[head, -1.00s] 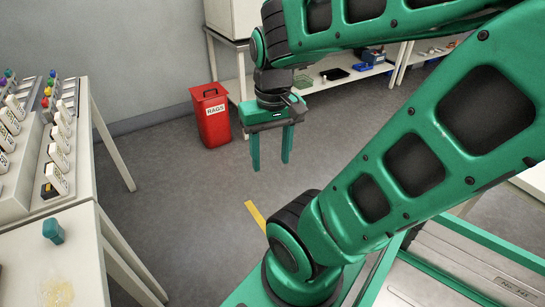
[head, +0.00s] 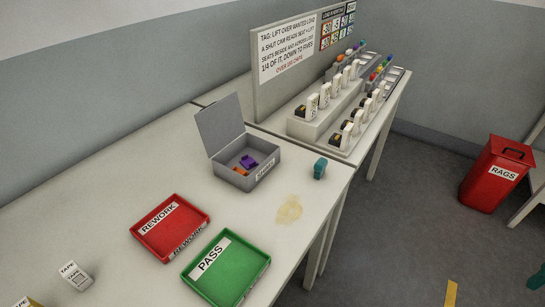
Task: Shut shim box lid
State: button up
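The grey shim box (head: 240,172) stands on the white table in the head view, with a label on its front. Its lid (head: 220,122) is open, standing up at the back and leaning slightly backward. Purple (head: 249,162) and orange (head: 240,171) pieces lie inside the box, below its rim. Only a green sliver (head: 537,278), which looks like a fingertip of my gripper, shows at the right edge of the head view, far from the box. The rest of my gripper is out of frame.
A teal object (head: 320,168) stands on the table right of the box, near a yellowish stain (head: 289,209). Red REWORK (head: 203,216) and green PASS (head: 236,291) trays lie in front. A connector rack (head: 330,150) is behind right. A red rags bin (head: 490,180) stands on the floor.

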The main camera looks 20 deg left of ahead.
aim_at(220, 121)
jog(key=k, duration=1.05)
jog(key=u, duration=0.6)
jog(key=i, duration=1.35)
jog(key=u, duration=0.65)
